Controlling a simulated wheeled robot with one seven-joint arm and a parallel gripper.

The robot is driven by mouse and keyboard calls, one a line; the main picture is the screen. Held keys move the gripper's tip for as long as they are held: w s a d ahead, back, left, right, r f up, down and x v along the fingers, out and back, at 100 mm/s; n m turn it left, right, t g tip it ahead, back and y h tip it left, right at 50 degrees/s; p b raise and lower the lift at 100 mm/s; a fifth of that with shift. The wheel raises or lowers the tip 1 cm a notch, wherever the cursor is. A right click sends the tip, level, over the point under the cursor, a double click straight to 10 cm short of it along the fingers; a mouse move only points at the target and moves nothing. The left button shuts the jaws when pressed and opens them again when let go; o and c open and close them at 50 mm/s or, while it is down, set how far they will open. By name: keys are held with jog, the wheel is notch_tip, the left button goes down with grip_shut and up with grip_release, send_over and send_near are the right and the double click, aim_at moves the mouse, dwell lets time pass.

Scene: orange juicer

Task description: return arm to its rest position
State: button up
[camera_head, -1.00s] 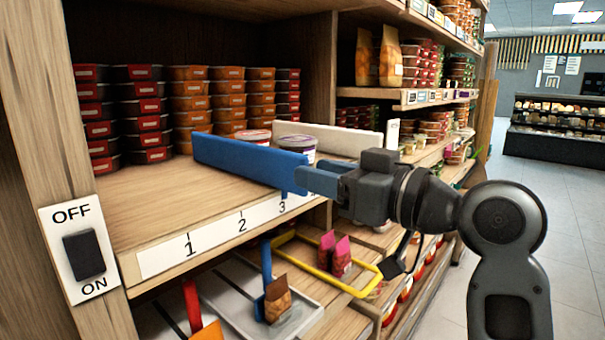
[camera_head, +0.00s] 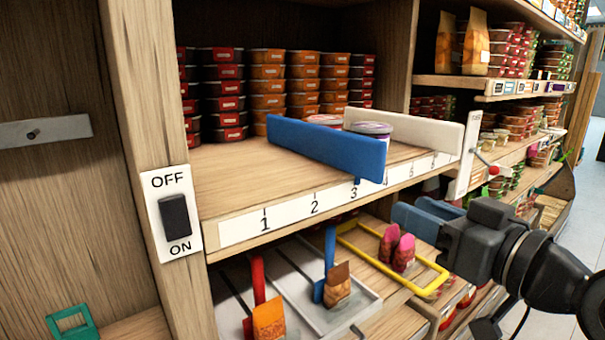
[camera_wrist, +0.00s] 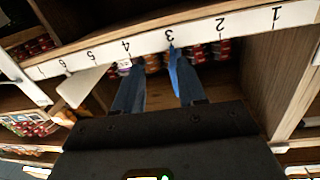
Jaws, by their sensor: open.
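My gripper (camera_head: 425,221) is at the right in the head view, in front of the shelf edge and below its numbered strip. Its two blue fingers are apart with nothing between them. In the wrist view the gripper (camera_wrist: 157,85) points at the numbered strip, its fingertips near 3 and 4. The blue divider (camera_head: 330,148) stands on the shelf at number 3, apart from the gripper; its end also shows in the wrist view (camera_wrist: 174,65). The white divider (camera_head: 405,130) stands to its right. Two round tubs (camera_head: 372,129) are partly hidden between the dividers.
An OFF/ON switch (camera_head: 174,217) is on the left post. Stacked tubs (camera_head: 268,85) fill the shelf's back. Below are a grey tray (camera_head: 360,301), a yellow frame (camera_head: 428,287) and small bags (camera_head: 398,249). A white post with a red-tipped rod (camera_head: 493,169) stands close above the gripper.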

jog(key=s+d+f+m+h, duration=0.3)
jog(key=s+f, duration=0.5)
jog(key=f, duration=0.2)
jog(key=s+d+f+m+h, duration=0.2)
jog(key=s+f+h, duration=0.2)
jog(key=s+f, duration=0.5)
jog(key=s+f+h, duration=0.1)
jog(key=s+f, duration=0.1)
jog(key=s, duration=2)
jog(key=shift+s+a+f+g, duration=0.15)
jog(key=shift+s+a+g, duration=0.15)
jog(key=shift+g, duration=0.1)
